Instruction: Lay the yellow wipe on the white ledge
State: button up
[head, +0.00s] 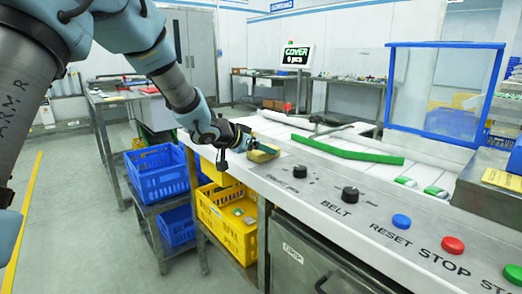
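A small yellow piece with a darker greenish side, which looks like the yellow wipe (263,155), is at the tip of my gripper (252,147), by the far left end of the white ledge (325,185). The ledge is the long pale strip with knobs and buttons along the front of the machine. My arm reaches in from the upper left. My fingers are small and partly hidden, so I cannot tell whether they are closed on the yellow piece or whether it touches the ledge.
Black knobs (350,194), a blue button (401,221) and a red button (453,245) stand up from the ledge. A green strip (346,151) lies on the white belt behind. A yellow crate (228,218) and a blue crate (158,173) stand below left.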

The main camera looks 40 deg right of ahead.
jog(key=o, duration=1.5)
jog(key=shift+f, duration=0.1)
jog(key=shift+r, duration=0.25)
jog(key=p+v, duration=0.1)
jog(key=v, duration=1.1)
jog(key=shift+f, duration=0.15)
